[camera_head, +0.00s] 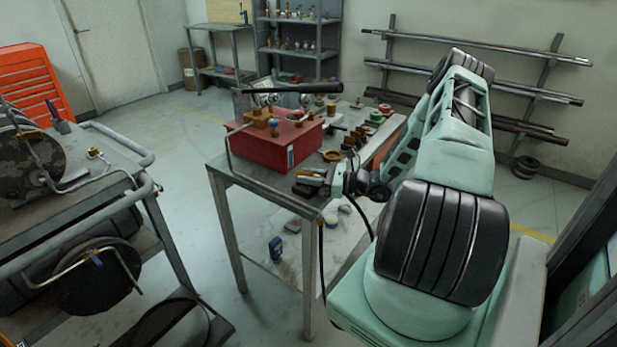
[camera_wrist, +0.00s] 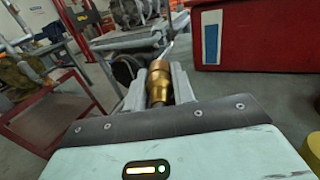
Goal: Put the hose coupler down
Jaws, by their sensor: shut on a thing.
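The hose coupler (camera_wrist: 159,80) is a brass, stepped cylinder. In the wrist view it sits between the two grey fingers of my gripper (camera_wrist: 160,85), which is shut on it. In the head view my gripper (camera_head: 325,180) is at the front edge of the metal table (camera_head: 265,186), left of my arm, and the brass coupler shows small at its tip. I cannot tell whether the coupler touches the tabletop.
A red box (camera_head: 275,146) with gauges and a black-handled bar stands on the table behind my gripper. Several brass fittings and coloured parts lie to its right. A cart with hose reels (camera_head: 60,190) stands at left. A blue item (camera_head: 275,248) is below the table.

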